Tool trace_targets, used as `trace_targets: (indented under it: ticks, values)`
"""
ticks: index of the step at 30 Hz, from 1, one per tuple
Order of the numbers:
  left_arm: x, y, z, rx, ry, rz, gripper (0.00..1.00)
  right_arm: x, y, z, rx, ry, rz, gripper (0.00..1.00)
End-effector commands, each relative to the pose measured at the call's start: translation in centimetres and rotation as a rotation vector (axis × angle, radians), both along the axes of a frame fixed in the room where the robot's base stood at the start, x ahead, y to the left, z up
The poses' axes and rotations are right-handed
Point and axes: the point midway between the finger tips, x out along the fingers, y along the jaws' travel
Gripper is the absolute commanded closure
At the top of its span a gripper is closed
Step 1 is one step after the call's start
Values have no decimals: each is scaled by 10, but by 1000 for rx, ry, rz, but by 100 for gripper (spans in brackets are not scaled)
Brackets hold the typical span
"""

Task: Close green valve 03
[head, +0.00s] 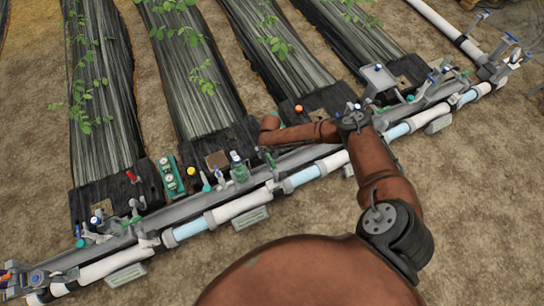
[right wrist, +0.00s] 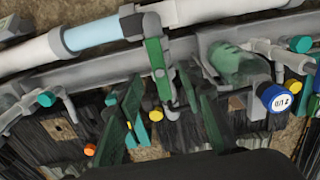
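Several green valve handles sit along the pipe skid. In the right wrist view, one green valve handle (right wrist: 156,55) stands on a grey pipe fitting just beyond my fingers, in line with the gap between them. No number is readable, so I cannot tell whether it is 03. My right gripper (right wrist: 165,115) is open, its dark green fingers apart on either side of the fitting, with nothing held. In the head view my right arm reaches over the pipe, and its gripper (head: 269,156) is small and partly hidden by the skid parts. My left gripper is not in view.
A translucent green bowl (right wrist: 238,62) and a blue-faced gauge (right wrist: 276,98) lie right of the fingers in the wrist view. The white main pipe (head: 243,204) runs diagonally through the head view. Planted black beds (head: 185,70) lie behind it; bare soil (head: 480,220) is in front.

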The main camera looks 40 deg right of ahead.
Motion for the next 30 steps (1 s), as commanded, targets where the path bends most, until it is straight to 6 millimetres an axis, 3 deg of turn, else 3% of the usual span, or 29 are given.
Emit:
trace_targets:
  ticks: [17, 30]
  values:
    - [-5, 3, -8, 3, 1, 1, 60, -1, 0, -4, 0, 1, -36, 65]
    - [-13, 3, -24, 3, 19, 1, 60, -2, 1, -37, 1, 3, -36, 65]
